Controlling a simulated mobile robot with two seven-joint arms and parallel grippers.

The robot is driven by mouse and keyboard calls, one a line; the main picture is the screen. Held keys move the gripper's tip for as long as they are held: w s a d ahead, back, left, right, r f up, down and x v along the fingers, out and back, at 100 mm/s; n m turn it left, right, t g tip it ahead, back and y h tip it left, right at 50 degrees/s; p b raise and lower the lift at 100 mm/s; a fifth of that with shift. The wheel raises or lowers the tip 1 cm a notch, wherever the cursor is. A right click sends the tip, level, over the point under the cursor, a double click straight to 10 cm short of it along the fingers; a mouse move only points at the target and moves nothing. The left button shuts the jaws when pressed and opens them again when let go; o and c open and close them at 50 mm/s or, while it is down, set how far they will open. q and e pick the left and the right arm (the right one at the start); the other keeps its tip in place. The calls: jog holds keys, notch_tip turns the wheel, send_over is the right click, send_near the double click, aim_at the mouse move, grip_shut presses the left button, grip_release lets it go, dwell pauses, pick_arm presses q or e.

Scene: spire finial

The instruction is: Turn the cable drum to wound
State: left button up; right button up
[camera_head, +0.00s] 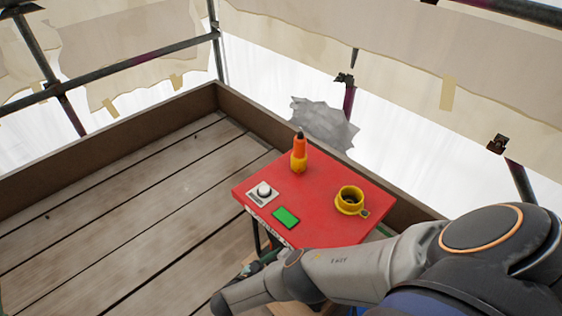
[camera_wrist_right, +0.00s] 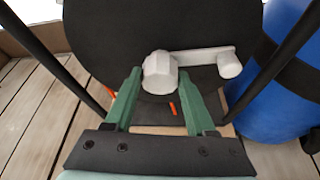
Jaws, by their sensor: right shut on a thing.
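The cable drum (camera_wrist_right: 110,35) fills the upper middle of the right wrist view as a large dark disc facing me. A white faceted hub (camera_wrist_right: 160,73) sits on its face, with a white crank arm reaching right to a rounded knob (camera_wrist_right: 229,64). My right gripper (camera_wrist_right: 161,86) has its green fingers on either side of the hub and is shut on it. In the head view my right arm reaches down past the table's near side; the drum cannot be made out there. My left gripper is not in view.
A red table (camera_head: 325,227) holds an orange-and-yellow tool (camera_head: 299,155), a yellow cup (camera_head: 350,198), a white-knobbed switch (camera_head: 263,190) and a green block (camera_head: 286,217). A blue cylinder (camera_wrist_right: 280,85) stands close right of the drum. Dark bars flank the gripper. Plank floor (camera_head: 110,215) is clear at left.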

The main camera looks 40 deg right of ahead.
grip_shut()
pick_arm(q)
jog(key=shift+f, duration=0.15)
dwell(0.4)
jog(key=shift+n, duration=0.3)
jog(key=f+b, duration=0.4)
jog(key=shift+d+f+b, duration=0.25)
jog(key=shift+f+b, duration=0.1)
jog(key=shift+b, duration=0.05)
pick_arm(e)
jog(key=n+g, duration=0.2)
jog(key=n, duration=0.1)
jog(key=n+g, duration=0.1)
jog(key=shift+w+d+n+h, duration=0.1)
jog(key=shift+w+n+h, duration=0.15)
jog(key=shift+n+h, duration=0.05)
jog(key=shift+g, duration=0.3)
